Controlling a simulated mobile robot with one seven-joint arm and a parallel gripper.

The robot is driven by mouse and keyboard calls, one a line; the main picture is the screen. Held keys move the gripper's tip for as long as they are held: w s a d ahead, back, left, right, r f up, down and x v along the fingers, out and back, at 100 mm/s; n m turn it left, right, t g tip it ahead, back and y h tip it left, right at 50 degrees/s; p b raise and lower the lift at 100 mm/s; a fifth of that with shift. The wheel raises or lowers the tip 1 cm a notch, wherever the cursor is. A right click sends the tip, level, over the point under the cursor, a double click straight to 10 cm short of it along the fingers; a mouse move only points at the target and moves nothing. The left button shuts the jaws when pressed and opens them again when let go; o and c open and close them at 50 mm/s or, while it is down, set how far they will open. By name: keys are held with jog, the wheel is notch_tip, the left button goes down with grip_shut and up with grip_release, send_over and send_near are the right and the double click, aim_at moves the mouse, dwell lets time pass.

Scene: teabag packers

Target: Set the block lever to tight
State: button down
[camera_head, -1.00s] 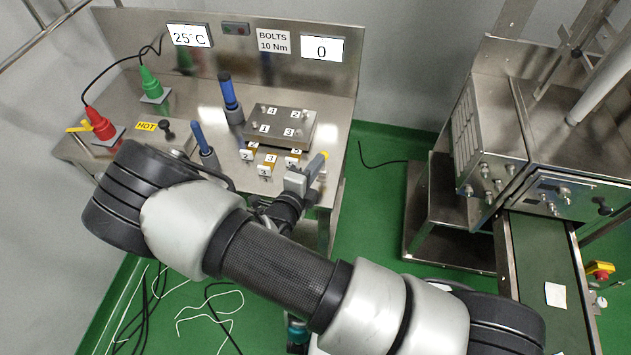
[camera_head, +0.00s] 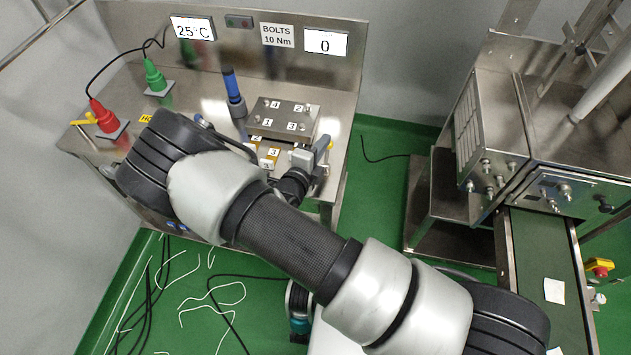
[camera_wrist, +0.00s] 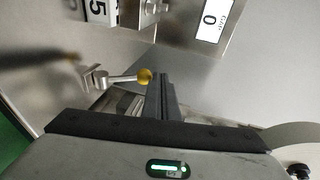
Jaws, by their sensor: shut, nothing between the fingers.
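In the head view my gripper (camera_head: 324,146) is at the right front of the metal block (camera_head: 283,115) numbered 1 to 4. The lever is mostly hidden there behind the gripper. I see no readable tight marking.
The steel bench carries a blue-handled tool (camera_head: 233,92), small numbered pieces (camera_head: 270,156), a red cone (camera_head: 103,117) and a green cone (camera_head: 155,77). A display reading 0 (camera_head: 325,42) is on the back panel. A conveyor machine (camera_head: 540,160) stands right, across a floor gap.

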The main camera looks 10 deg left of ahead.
dwell(0.4)
jog(key=v, duration=1.7)
jog(key=shift+s+b, duration=0.25)
jog(key=shift+b, duration=0.2)
jog(key=shift+a, duration=0.1)
jog(key=d+r+m+g+h, duration=0.2)
jog(key=d+r+m+g, duration=0.55)
jog(key=m, duration=0.65)
jog(key=d+r+m+g+h, duration=0.35)
jog(key=d+r+m, duration=0.45)
jog(key=d+m, duration=0.5)
jog(key=s+d+r+m+y, duration=0.3)
jog(key=r+m, duration=0.4)
jog(key=m, duration=0.5)
jog(key=s+d+r+m+t+y, duration=0.1)
jog(key=s+d+r+m+y, duration=0.3)
jog(key=m, duration=0.8)
notch_tip(320, 180, up, 5)
jog(key=shift+f+m+t+y+p, duration=0.2)
jog(key=shift+m+t+y+p, duration=0.15)
jog(key=shift+y, duration=0.6)
jog(key=shift+s+a, duration=0.1)
jog(key=shift+s, duration=0.05)
